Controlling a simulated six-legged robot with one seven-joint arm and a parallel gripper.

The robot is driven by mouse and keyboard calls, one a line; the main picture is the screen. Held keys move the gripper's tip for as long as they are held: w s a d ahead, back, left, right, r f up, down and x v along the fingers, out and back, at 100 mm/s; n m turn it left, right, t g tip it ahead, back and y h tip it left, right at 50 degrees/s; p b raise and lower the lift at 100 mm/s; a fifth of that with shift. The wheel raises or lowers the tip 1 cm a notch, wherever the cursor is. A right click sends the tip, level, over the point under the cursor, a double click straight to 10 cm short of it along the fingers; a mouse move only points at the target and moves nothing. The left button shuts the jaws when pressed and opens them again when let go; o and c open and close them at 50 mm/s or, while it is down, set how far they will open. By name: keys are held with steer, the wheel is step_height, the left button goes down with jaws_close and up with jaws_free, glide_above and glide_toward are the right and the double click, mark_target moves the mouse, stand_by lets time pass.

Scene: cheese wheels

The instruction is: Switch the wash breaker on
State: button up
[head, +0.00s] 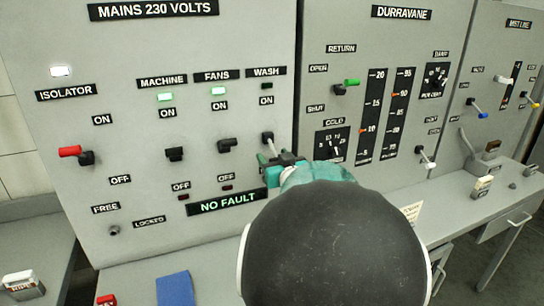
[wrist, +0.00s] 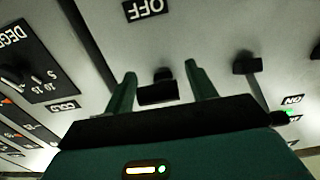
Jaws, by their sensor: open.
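The wash breaker is the rightmost switch on the mains panel, below the WASH label (head: 266,72). Its lever (head: 268,137) shows just above my gripper (head: 279,160). The ON window under the WASH label is dark. In the wrist view, which is upside down, the black handle of the breaker (wrist: 158,93) sits between the two green fingers of my open gripper (wrist: 161,75). There is a gap on each side, and I cannot tell whether it touches either finger. An OFF label (wrist: 145,9) shows beyond. In the head view, my gripper and arm hide the lower part of this breaker.
The fans breaker (head: 228,145) and machine breaker (head: 175,153) stand to the left, their lamps lit green. The red isolator handle (head: 70,151) is further left. A NO FAULT display (head: 228,202) lies below. The Durravane panel (head: 385,50) is close on the right.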

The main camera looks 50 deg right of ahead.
steer(key=shift+w, duration=0.1)
jaws_close()
stand_by(0.3)
